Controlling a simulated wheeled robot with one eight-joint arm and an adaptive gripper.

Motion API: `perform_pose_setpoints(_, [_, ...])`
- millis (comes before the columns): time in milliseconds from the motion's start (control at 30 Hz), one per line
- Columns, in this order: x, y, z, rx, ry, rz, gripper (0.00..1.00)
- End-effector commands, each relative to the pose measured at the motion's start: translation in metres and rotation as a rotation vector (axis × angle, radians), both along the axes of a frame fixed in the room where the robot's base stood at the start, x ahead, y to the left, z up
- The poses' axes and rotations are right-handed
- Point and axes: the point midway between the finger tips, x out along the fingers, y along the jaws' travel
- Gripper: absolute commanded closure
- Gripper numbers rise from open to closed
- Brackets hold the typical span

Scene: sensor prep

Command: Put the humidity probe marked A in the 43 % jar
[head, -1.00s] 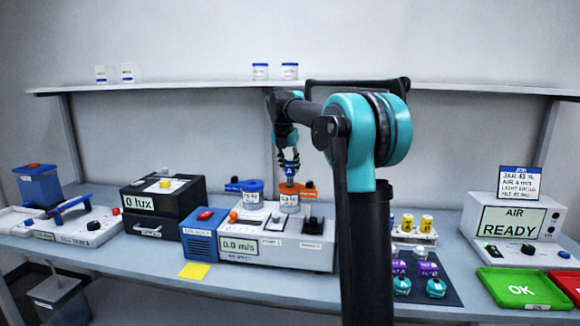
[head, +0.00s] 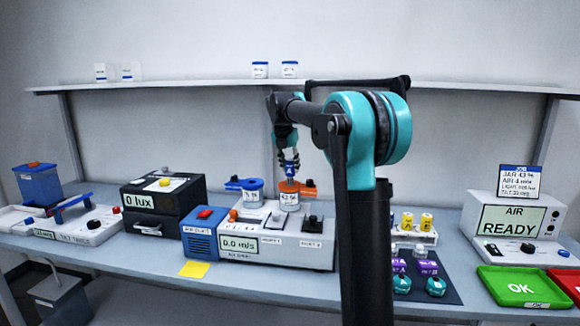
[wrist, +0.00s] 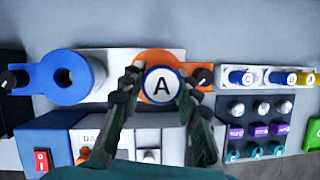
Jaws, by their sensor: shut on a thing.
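My gripper (head: 289,163) is shut on the humidity probe marked A (wrist: 161,86), a round white cap with a blue rim. The probe is upright, directly over the orange collar (head: 296,187) of the right-hand jar (head: 290,201). Its grey stem shows between cap and collar; how far its tip is inside the jar is hidden. This jar's label seems to read 43 %, but is small. In the wrist view the cap covers the middle of the orange collar (wrist: 147,64). The other jar (head: 252,198) has a blue collar (head: 247,184) with an open hole.
The jars stand behind a grey air-speed unit (head: 265,246) reading 0.0 m/s. A lux box (head: 160,205) is to the left. Right are small coloured parts on a dark mat (head: 444,268), an AIR READY unit (head: 512,225) and a green OK tray (head: 522,287).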

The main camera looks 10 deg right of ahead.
Motion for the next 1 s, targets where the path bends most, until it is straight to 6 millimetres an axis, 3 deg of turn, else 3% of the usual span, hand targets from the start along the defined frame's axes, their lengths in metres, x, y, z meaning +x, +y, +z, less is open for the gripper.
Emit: perform_pose_setpoints(1000, [0.0000,0.0000,-0.0082,0.000,0.000,0.000,0.99])
